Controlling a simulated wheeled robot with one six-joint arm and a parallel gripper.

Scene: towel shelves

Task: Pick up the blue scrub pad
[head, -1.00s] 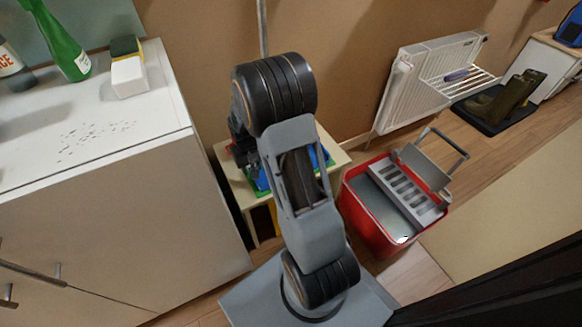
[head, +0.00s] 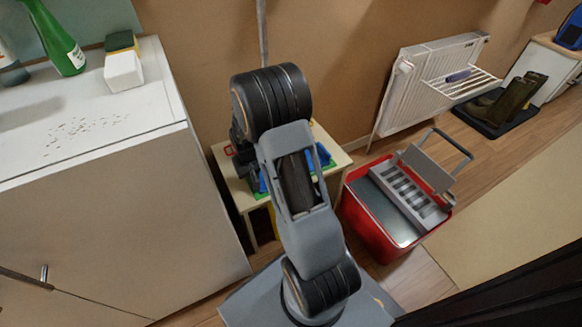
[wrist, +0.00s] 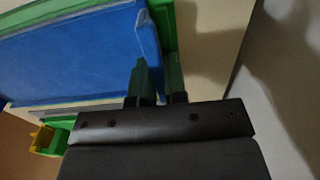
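A broad flat blue thing (wrist: 75,50) with a pale edge fills the upper left of the wrist view; I cannot tell for certain that it is the scrub pad. A green strip (wrist: 164,20) runs along its right side. In the head view, blue patches (head: 319,157) show on a small pale table (head: 338,163), largely hidden by my arm. My gripper there is mostly hidden behind the arm.
A white cabinet (head: 90,150) stands left, with a green bottle (head: 62,45) and a yellow-green and white sponge block (head: 122,65) on top. A red bucket (head: 365,225) stands right of the table. A white radiator (head: 410,90) is on the wall. A yellow item (wrist: 42,138) shows lower left.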

